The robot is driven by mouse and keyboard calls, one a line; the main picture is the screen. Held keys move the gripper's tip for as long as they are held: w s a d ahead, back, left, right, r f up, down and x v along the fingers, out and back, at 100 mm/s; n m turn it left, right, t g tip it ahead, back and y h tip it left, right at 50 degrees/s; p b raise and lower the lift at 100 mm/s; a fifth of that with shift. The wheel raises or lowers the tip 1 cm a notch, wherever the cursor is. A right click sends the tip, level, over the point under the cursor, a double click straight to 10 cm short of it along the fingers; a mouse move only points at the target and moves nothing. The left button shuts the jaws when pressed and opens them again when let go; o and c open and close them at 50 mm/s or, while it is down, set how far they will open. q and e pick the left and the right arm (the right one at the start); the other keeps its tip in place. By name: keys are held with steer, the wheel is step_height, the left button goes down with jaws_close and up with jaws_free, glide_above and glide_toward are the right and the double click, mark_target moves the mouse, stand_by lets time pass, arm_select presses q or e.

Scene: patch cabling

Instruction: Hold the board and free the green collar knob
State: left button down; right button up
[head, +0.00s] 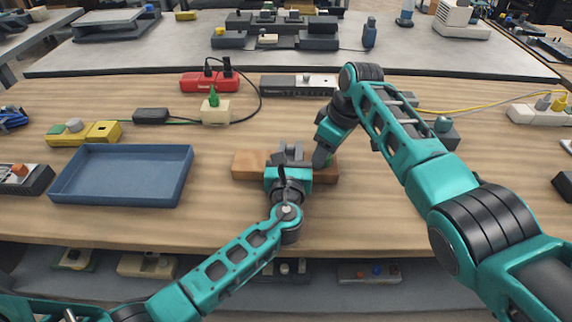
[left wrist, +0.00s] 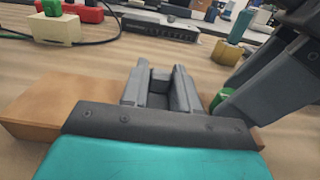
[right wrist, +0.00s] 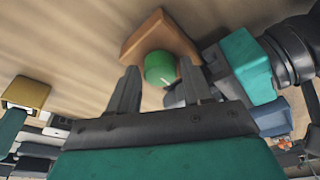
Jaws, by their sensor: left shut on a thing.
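The board (head: 243,165) is a brown wooden block lying on the table in the middle of the head view. It also shows in the left wrist view (left wrist: 40,115) and the right wrist view (right wrist: 160,38). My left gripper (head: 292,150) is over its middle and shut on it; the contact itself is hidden. The green collar knob (right wrist: 160,68) is on the board near its right end, and shows partly in the left wrist view (left wrist: 222,98). My right gripper (right wrist: 160,72) is open, with its fingertips on either side of the knob and gaps showing. In the head view the arm mostly hides the knob.
A blue tray (head: 122,200) lies left of the board. Behind are a cream box with a green plug (head: 214,110), a red box (head: 207,83) with a black cable, and a grey strip (head: 297,84). A yellow box (head: 100,132) stands left. The table front is clear.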

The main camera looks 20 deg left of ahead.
steer(key=shift+o, duration=1.4)
steer(key=m+t, duration=0.1)
steer(key=m, duration=0.3)
steer(key=shift+a+m+h, duration=0.1)
steer(key=shift+m+h, duration=0.2)
steer(key=shift+m, duration=0.1)
steer(key=m+h, duration=0.1)
steer(key=m, duration=0.4)
steer(key=shift+t, duration=0.3)
steer(key=c, duration=0.9)
steer(key=n+y, duration=0.1)
steer(key=n, duration=0.3)
steer(key=shift+n, duration=0.4)
steer(key=n, duration=0.2)
steer(key=n+g, duration=0.1)
steer(key=n, duration=0.2)
steer(key=shift+g+y, duration=0.3)
steer(key=o, duration=0.9)
